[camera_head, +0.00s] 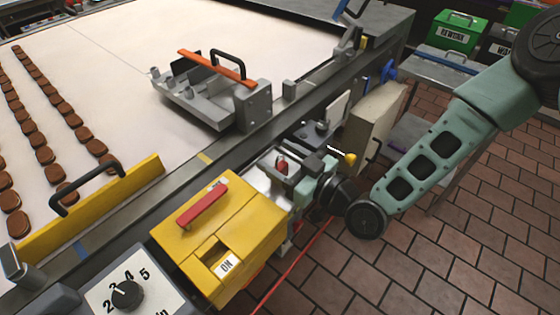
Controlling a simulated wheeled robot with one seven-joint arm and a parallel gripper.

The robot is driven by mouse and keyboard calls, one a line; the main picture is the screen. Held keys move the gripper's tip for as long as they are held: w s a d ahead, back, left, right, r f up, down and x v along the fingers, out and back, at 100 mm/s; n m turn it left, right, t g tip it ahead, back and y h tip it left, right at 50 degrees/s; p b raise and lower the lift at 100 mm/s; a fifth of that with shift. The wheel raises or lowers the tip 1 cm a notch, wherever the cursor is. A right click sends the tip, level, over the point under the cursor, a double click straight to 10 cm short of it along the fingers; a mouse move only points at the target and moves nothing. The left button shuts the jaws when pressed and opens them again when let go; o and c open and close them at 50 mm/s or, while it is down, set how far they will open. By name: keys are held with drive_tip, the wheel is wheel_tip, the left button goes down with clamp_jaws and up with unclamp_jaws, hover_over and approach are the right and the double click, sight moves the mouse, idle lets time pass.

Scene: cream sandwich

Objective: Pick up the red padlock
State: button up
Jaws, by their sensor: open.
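A small red block-like thing (283,167), which looks like the red padlock, shows on the grey metal fittings beside the conveyor frame, just above the yellow switch box. It is small and partly hidden by the metal parts around it. My gripper (287,178) reaches in from the right and is open close to the red thing. I cannot tell whether its fingers are around it or only beside it.
A yellow box (250,238) with a red handle (202,205) and an ON label stands just below my gripper. The conveyor (125,60) carries brown biscuits at left. A grey guide with an orange bar (216,68) stands on it. A beige box (374,125) is right of my gripper.

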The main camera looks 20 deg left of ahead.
drive_tip(key=shift+x, duration=1.1)
drive_tip(key=c, duration=1.1)
drive_tip(key=shift+r, duration=0.1)
